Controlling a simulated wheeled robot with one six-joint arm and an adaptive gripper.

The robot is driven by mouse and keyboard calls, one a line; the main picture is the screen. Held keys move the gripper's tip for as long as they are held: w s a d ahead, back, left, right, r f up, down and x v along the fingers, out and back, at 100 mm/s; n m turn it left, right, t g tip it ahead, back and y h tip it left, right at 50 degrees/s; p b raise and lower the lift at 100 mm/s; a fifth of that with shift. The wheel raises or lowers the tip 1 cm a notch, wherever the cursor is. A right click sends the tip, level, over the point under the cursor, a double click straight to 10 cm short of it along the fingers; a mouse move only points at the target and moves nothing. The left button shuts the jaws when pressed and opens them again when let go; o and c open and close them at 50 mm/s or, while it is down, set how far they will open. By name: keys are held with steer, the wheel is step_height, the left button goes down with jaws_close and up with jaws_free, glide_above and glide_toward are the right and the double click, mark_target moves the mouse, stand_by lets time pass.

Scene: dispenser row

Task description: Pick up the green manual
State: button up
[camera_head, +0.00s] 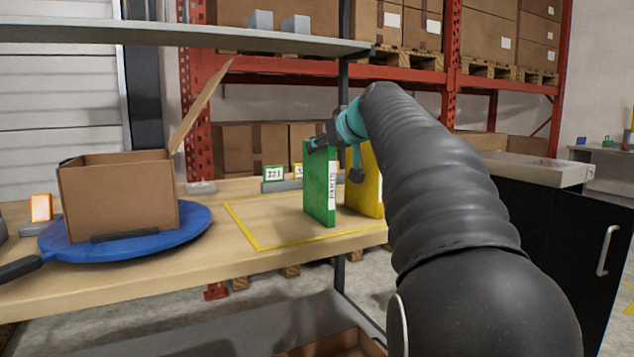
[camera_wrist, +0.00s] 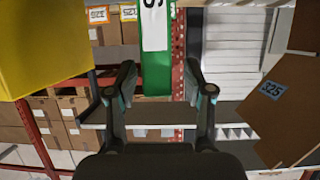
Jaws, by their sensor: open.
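The green manual (camera_head: 317,185) stands upright on the wooden table, its white spine label facing right of centre. My gripper (camera_head: 337,156) is open beside the manual's upper part. In the wrist view the green manual (camera_wrist: 155,84) shows between and beyond the open fingers (camera_wrist: 160,88), with space on both sides. I cannot tell how far the fingertips are from it. A yellow manual (camera_head: 364,183) stands just right of the green one, partly hidden by my arm; it also shows large in the wrist view (camera_wrist: 40,45).
A yellow outline (camera_head: 258,246) marks the table around the manuals. An open cardboard box (camera_head: 118,197) sits on a blue turntable (camera_head: 195,226) at left. A grey shelf (camera_head: 170,36) runs overhead. Small number signs (camera_head: 274,173) stand behind the manuals. The outlined area's left part is clear.

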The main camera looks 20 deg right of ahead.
steer(key=x, duration=0.3)
steer(key=shift+w+d+f, duration=0.1)
steer(key=shift+w+f, duration=0.05)
steer(key=shift+f, duration=0.05)
jaws_close()
steer(key=shift+r, duration=0.15)
